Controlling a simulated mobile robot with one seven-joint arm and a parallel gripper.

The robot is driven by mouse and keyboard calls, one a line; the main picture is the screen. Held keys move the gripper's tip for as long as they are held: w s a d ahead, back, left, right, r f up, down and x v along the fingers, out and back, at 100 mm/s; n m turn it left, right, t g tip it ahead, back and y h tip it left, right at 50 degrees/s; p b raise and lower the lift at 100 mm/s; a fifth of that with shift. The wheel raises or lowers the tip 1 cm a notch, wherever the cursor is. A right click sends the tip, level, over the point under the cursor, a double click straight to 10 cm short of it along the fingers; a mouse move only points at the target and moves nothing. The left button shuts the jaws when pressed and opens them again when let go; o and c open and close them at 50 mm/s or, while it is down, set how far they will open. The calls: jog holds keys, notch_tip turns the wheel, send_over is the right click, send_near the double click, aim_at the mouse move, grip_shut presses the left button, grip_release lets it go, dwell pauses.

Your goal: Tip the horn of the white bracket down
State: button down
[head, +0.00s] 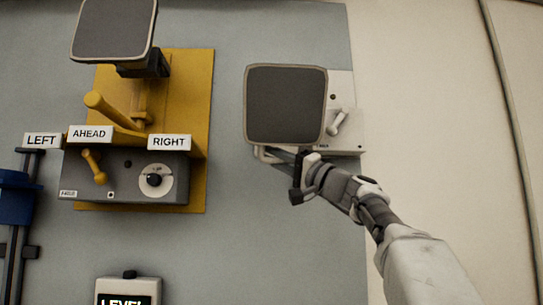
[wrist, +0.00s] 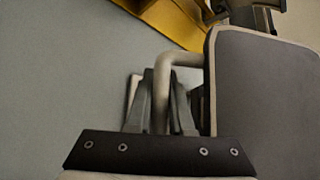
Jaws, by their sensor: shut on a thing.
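The horn (head: 286,104) of the white bracket is a rounded square with a dark grey face and a pale rim. In the head view it faces out towards the camera and covers most of the bracket's white backplate (head: 343,90). A pale bent bar (wrist: 162,72) sticks out beside the horn, which fills the right of the wrist view (wrist: 262,90). My gripper (head: 280,156) reaches in from the lower right, just below the horn. In the wrist view its fingers are shut on the bar, one on each side. The horn hides part of the fingertips in the head view.
A yellow panel (head: 195,100) at the left carries another horn (head: 113,30), a yellow lever and a grey box (head: 125,178) labelled LEFT, AHEAD and RIGHT. A small white lever (head: 338,122) is right of the white bracket's horn. A LEVEL box (head: 128,290) sits below.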

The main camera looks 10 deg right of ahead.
jog(key=c, duration=0.8)
grip_release()
jog(key=shift+w+r, duration=0.1)
jog(key=shift+s+d+f+b, duration=0.3)
jog(key=shift+d+f, duration=0.05)
jog(key=shift+f, duration=0.05)
jog(key=b+v, duration=0.4)
jog(key=v, duration=1.2)
jog(key=shift+s, duration=0.25)
jog(key=shift+d+r, duration=0.1)
jog(key=shift+d, duration=0.05)
